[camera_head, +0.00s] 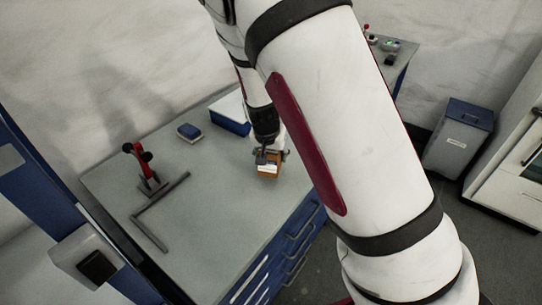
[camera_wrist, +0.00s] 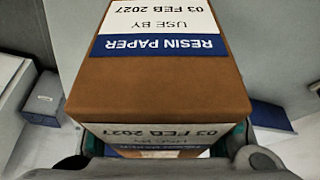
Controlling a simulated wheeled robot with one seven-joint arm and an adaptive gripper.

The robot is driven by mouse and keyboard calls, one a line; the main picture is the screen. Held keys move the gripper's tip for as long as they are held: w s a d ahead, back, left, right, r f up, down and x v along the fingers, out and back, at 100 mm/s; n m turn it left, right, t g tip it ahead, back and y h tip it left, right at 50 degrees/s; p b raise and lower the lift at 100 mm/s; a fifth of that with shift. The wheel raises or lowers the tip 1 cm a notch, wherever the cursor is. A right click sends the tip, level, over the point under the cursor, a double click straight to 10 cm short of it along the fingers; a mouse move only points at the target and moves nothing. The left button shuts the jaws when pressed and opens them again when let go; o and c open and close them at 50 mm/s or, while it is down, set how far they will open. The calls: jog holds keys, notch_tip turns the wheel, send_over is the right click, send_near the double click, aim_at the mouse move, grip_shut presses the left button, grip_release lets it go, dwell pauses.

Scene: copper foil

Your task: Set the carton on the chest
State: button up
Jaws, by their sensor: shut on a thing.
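The carton is a small brown box with a white and blue label. It shows beside my arm in the head view (camera_head: 264,171) and fills the middle of the wrist view (camera_wrist: 160,85). Its label reads "RESIN PAPER" and "USE BY 03 FEB 2027". My gripper (camera_head: 268,157) is shut on the carton, with a finger at each side in the wrist view. A blue box with a white top (camera_head: 229,113), which may be the chest, stands on the bench just behind and left of the carton, partly hidden by my arm. I cannot tell whether the carton touches the bench.
The grey-topped bench (camera_head: 200,215) has blue drawers in front. A red-and-black tool (camera_head: 141,160), a dark angle bar (camera_head: 152,212) and a small blue block (camera_head: 189,132) are on it. A grey bin (camera_head: 458,140) stands on the floor at right. The bench's front middle is clear.

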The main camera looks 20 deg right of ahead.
jog(key=w, duration=0.3)
jog(key=shift+d+f, duration=0.15)
jog(key=shift+d, duration=0.25)
jog(key=shift+f, duration=1.75)
jog(key=o, duration=1.5)
jog(key=shift+f, duration=0.1)
